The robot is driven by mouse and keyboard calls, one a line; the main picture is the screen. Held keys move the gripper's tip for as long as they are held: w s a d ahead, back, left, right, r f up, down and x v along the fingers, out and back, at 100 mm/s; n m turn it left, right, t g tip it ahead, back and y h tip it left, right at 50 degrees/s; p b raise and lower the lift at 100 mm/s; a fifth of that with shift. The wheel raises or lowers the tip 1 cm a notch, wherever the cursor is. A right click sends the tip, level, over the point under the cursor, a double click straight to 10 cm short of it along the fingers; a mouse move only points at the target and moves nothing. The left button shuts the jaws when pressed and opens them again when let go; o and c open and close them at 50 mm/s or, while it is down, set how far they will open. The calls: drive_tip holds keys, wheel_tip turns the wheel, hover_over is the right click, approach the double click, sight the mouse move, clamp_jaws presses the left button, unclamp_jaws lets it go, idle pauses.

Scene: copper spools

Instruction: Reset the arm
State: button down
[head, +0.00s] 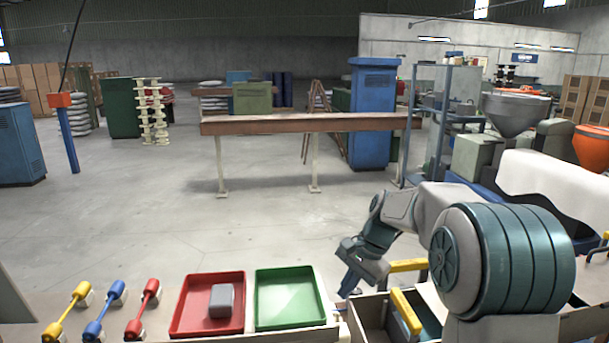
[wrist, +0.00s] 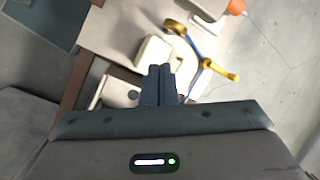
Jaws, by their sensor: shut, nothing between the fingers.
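My arm reaches forward and bends down at the right of the head view. My gripper (head: 350,282) points down just beyond the far edge of the bench, to the right of the green tray; its fingertips are partly hidden in that view. In the wrist view my gripper (wrist: 160,72) shows its two blue-grey fingers pressed together, with nothing between them.
A red tray (head: 180,330) holding a grey block (head: 221,300) and an empty green tray (head: 288,298) sit on the bench. A bin with yellow handles (head: 405,311) lies under my arm. Open floor (head: 180,220) lies beyond.

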drive_tip(key=s+d+n+t+h+b, duration=0.1)
drive_tip(key=s+n, duration=0.3)
drive_tip(key=s, duration=0.9)
drive_tip(key=s+d+n+t+h+b, duration=0.1)
drive_tip(key=s+d+n+t+h, duration=0.2)
drive_tip(key=s, duration=1)
drive_tip(key=shift+d+n+b, duration=0.3)
drive_tip(key=shift+d+n, duration=0.45)
drive_tip(key=shift+n, duration=0.35)
